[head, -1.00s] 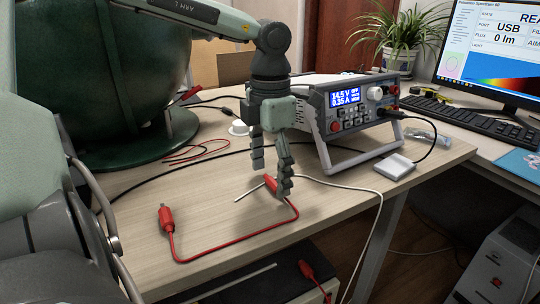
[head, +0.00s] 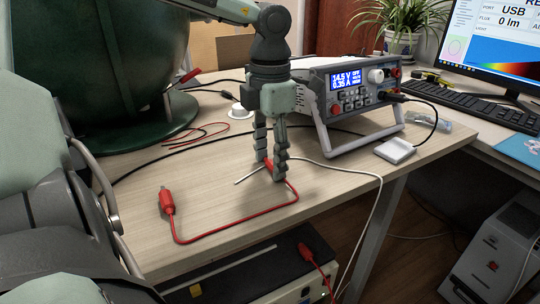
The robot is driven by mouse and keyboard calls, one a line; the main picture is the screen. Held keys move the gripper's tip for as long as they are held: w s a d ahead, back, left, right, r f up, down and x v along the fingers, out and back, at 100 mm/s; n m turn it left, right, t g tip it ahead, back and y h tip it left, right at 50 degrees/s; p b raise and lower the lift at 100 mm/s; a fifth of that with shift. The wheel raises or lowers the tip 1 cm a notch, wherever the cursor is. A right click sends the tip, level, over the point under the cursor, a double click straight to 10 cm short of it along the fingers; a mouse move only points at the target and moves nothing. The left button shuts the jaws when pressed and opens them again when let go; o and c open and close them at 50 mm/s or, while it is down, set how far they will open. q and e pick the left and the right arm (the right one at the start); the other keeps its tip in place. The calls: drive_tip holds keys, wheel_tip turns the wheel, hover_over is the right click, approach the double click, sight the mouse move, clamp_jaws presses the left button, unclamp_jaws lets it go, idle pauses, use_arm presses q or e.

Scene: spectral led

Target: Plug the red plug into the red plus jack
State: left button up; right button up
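My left gripper (head: 271,168) points straight down over the wooden table, left of the power supply. Its fingers are close together on either side of a red plug (head: 268,165) and appear shut on it, at about table height. The fingers hide much of this plug. A red lead runs from it along the table to another red connector (head: 166,201) lying at the left. The grey power supply (head: 352,98) has a lit blue display. Red shows at the jacks on its right side (head: 396,84), but they are too small to read. My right gripper is out of view.
A black plug (head: 391,97) sits in the supply's front. A white cable (head: 330,167) passes near the gripper. A white box (head: 395,150) lies in front of the supply. A dark green sphere (head: 100,60) fills the back left. The table's front edge is close.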

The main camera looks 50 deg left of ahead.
sight(270, 163)
use_arm(q)
drive_tip(key=o, duration=0.5)
drive_tip(key=shift+o, duration=0.2)
wheel_tip(270, 163, up, 12)
idle(0.4)
